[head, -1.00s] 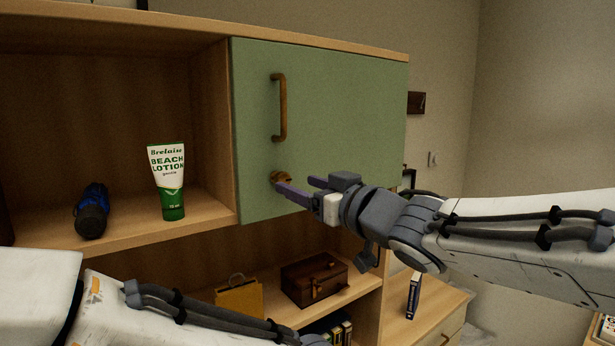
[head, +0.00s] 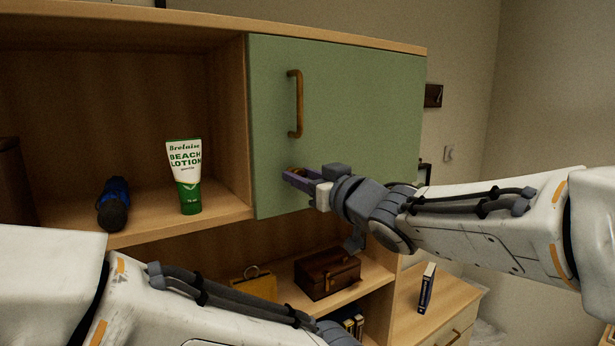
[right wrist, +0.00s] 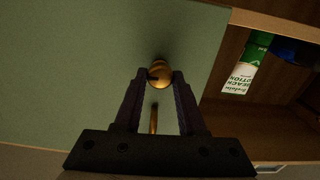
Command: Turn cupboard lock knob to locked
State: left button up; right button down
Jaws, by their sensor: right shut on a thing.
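The green cupboard door (head: 350,120) is shut flush in the shelf unit. Its brass lock knob (right wrist: 159,72) sits on the door below the brown bar handle (head: 296,104). My right gripper (head: 294,178) is at the knob, and its fingers hide most of it in the head view. In the right wrist view, my right gripper (right wrist: 159,80) has one finger on each side of the knob and is shut on it. I cannot read from the frames how far the knob is turned. My left arm crosses the lower left of the head view, but its gripper is out of view.
A brown case (head: 327,273) and a yellow bag (head: 254,285) are on the shelf below. A book (head: 426,288) stands on the low cabinet.

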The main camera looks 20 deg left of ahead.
jog(key=shift+n, duration=0.3)
jog(key=shift+s+f+n+b, duration=0.1)
jog(key=shift+n+b, duration=3.55)
jog(key=shift+n, duration=4.85)
jog(key=c, duration=0.5)
grip_release()
